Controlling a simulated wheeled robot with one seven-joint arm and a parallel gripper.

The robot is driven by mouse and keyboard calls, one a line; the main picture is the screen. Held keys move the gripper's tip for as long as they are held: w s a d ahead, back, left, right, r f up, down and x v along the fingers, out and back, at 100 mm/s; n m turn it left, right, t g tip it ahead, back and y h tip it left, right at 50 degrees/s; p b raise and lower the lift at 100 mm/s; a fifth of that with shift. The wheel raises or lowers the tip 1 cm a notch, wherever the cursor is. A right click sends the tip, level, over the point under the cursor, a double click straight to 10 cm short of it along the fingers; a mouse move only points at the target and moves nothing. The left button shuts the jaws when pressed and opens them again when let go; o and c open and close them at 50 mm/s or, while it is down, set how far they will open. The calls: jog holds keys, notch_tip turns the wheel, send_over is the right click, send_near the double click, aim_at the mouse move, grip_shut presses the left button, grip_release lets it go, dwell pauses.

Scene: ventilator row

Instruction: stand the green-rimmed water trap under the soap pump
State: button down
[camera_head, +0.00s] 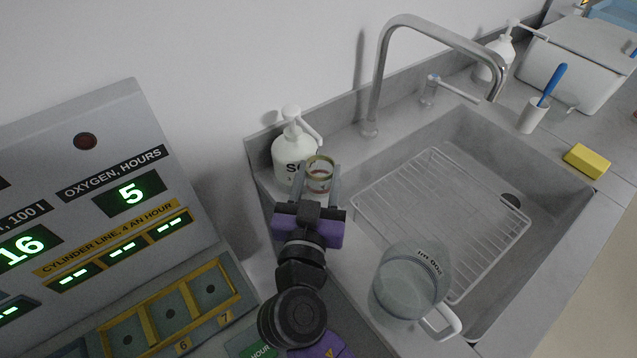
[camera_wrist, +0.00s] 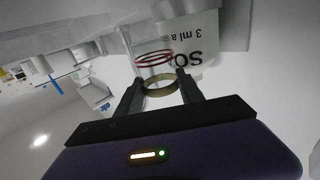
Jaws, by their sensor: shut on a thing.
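The water trap (camera_head: 319,174) is a small clear cup with an olive-green rim. My gripper (camera_head: 321,182) is shut on it, a finger on each side. In the wrist view, the trap (camera_wrist: 155,58) shows red rings on its clear wall, with its rim (camera_wrist: 160,86) between the fingertips (camera_wrist: 161,88). The soap pump (camera_head: 290,158) is a white bottle with a spout, at the sink's back left corner. The trap is just in front of it and partly covers its label, below the spout's tip in the picture. I cannot tell whether the trap's base touches anything.
A clear jug (camera_head: 405,285) stands near the sink's front left. The ventilator panel (camera_head: 90,180) fills the left. A yellow sponge (camera_head: 587,161) lies far right.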

aim_at(318, 190)
notch_tip(318, 190, down, 3)
jog(key=shift+f, duration=0.2)
jog(key=shift+f, duration=0.25)
jog(key=c, duration=0.7)
grip_release()
jog(key=shift+c, duration=0.2)
jog(key=shift+r, duration=0.1)
jog(key=shift+r+p, duration=0.35)
jog(key=s+a+b, duration=0.2)
jog(key=s+b, duration=0.1)
jog(key=s, duration=0.9)
jog(key=shift+a+f, duration=0.15)
jog(key=shift+f, duration=0.05)
